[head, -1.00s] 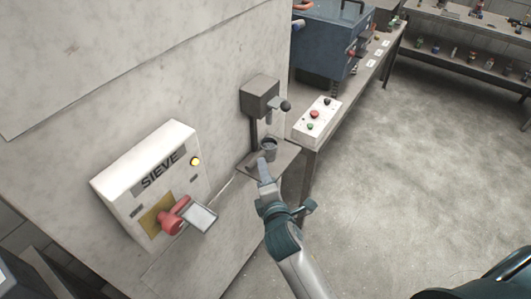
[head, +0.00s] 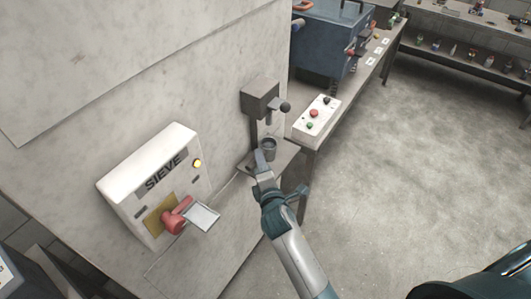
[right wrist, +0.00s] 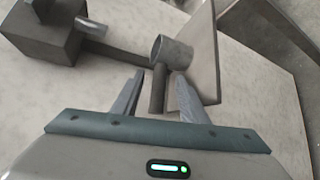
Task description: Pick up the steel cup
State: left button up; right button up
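The steel cup (head: 268,149) stands on a small shelf (head: 285,156) under a wall-mounted grey unit. In the right wrist view the cup (right wrist: 174,54) is a grey cylinder just beyond my fingertips, against the shelf plate (right wrist: 205,45). A dark bar (right wrist: 158,92), which looks like the cup's handle, reaches back between my fingers. My right gripper (right wrist: 160,77) is open, with one finger on each side of this bar and a gap visible. In the head view my right gripper (head: 262,162) is close in front of the cup and partly covers the shelf. My left gripper is not in view.
The grey unit (head: 260,97) with a black-knobbed lever is above the cup. A white button box (head: 316,118) sits on the bench to the right. A white SIEVE machine (head: 152,180) with a red part and tray is on the left. Open floor lies right.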

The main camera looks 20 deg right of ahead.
jog(key=shift+x, duration=1.05)
jog(key=shift+r, duration=0.1)
grip_shut()
